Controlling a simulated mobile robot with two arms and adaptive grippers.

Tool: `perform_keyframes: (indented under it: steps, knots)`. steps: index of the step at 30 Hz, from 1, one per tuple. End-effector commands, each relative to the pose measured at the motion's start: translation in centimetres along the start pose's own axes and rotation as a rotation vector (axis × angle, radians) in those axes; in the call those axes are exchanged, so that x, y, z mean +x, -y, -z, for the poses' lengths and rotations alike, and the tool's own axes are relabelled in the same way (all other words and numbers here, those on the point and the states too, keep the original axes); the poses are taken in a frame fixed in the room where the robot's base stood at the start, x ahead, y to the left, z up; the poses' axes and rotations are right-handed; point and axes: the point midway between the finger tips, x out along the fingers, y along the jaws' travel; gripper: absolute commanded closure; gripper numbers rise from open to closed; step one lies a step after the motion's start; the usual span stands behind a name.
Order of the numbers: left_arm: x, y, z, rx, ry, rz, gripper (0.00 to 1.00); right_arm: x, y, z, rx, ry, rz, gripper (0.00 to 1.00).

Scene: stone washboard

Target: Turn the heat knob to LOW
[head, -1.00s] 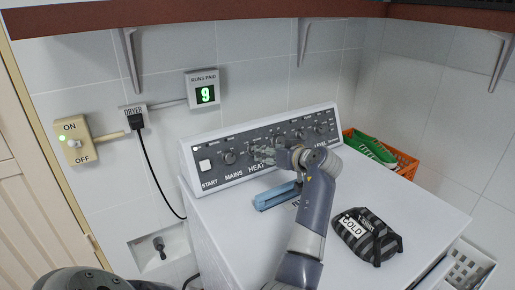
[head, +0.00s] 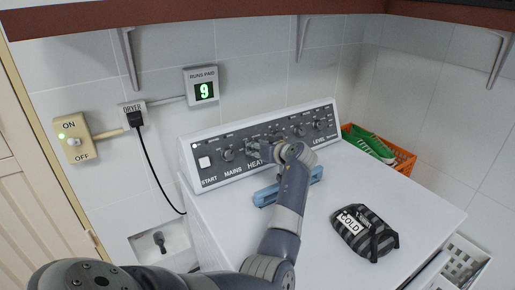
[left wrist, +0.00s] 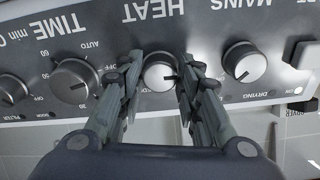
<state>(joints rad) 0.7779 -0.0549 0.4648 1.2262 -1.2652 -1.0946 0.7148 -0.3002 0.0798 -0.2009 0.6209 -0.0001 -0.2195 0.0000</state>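The control panel (head: 215,175) stands at the back of the white dryer top. My left gripper (head: 256,148) is in front of the panel by the HEAT label, and it hides the heat knob in the head view. In the left wrist view the picture is upside down. There the round silver heat knob (left wrist: 158,74) sits below the HEAT label, with a dark mark towards its right side. The fingers of my left gripper (left wrist: 160,78) are apart, one on each side of the knob, with narrow gaps. The small lettering around the knob is partly hidden. My right gripper is not in view.
The MAINS knob (left wrist: 244,62) and the TIME knob (left wrist: 74,80) flank the fingers closely. A blue bar-shaped object (head: 268,195) lies before the panel. A striped black bag (head: 366,232) labelled COLD lies on the dryer top. An orange crate (head: 402,160) stands at right.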

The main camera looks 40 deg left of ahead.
Motion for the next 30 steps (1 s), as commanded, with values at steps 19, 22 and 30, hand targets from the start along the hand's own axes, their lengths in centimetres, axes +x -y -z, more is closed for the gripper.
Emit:
perform_keyframes:
  steps: [19,22,30]
  knots:
    - [-0.1,0.1,0.3,0.177,-0.002,-0.009,0.91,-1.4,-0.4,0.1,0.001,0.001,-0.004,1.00]
    - [-0.1,0.1,0.4,0.262,-0.003,-0.014,0.91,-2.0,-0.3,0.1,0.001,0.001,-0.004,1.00]
    - [-0.2,0.1,0.6,0.519,-0.004,-0.027,0.91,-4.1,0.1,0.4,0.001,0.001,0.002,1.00]
